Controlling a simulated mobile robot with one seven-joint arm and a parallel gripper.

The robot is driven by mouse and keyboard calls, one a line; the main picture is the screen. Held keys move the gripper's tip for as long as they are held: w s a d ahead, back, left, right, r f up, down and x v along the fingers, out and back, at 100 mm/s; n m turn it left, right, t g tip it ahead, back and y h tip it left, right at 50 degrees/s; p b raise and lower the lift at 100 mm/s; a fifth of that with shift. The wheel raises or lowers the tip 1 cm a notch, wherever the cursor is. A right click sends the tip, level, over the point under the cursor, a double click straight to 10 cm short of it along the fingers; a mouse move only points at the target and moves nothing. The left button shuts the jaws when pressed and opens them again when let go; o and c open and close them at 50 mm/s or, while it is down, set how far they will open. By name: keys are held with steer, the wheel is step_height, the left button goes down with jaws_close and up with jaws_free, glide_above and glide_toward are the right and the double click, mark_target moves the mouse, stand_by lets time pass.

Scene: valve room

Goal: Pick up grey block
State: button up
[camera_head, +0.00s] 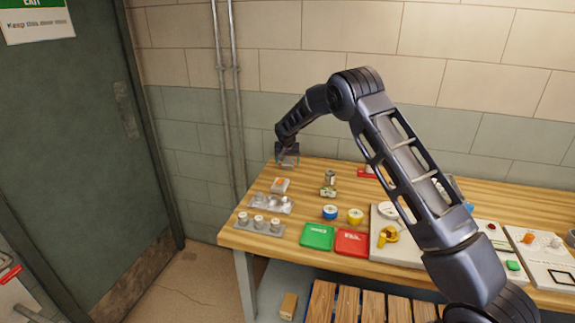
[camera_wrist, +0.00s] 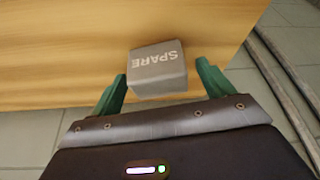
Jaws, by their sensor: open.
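The grey block (camera_wrist: 157,70), marked "SPARE", sits on the wooden table near its edge in the wrist view. My gripper (camera_wrist: 163,78) is open, with one green finger on each side of the block's near part. I cannot tell whether either finger touches it. In the head view my gripper (camera_head: 287,158) is at the table's far left corner, low over the top. The block is hard to make out there.
The wooden table (camera_head: 300,178) holds small parts on metal plates (camera_head: 258,224), a green tray (camera_head: 317,236) and a red tray (camera_head: 352,242). Blue and yellow rolls stand behind the trays. Wall pipes (camera_head: 228,80) rise behind the corner, close to my gripper.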

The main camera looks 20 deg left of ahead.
steer(key=c, duration=1.1)
